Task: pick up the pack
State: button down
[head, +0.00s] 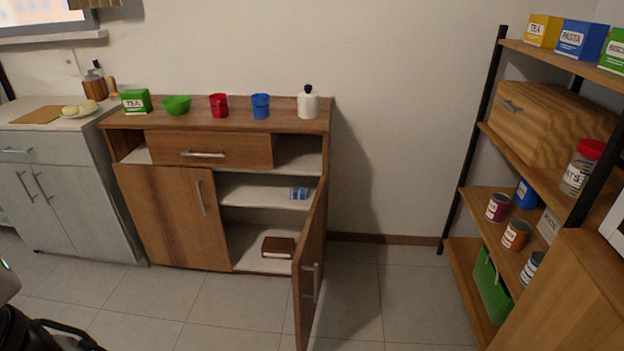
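A small blue and white pack (299,193) lies on the middle shelf inside the wooden cabinet, towards the right, behind the open right door. It looks like the pack of the task, but its label is too small to read. A dark part of my arm's end, seemingly my gripper (70,338), shows cut off at the bottom left corner, far from the cabinet. Its fingers are not clear enough to tell open from shut. Nothing is seen held in it.
The cabinet's right door (312,265) stands open towards me; its left door (178,215) is shut. A brown box-like item (278,247) lies on the bottom shelf. Several containers stand on the cabinet top. A shelf rack (462,270) stands right. The tiled floor (235,315) in front is clear.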

aim_at(135, 101)
jog(key=i+l+u, duration=0.15)
jog(key=i+l, duration=0.2)
jog(key=i+l+u, duration=0.15)
jog(key=i+l, duration=0.2)
jog(key=l, duration=0.1)
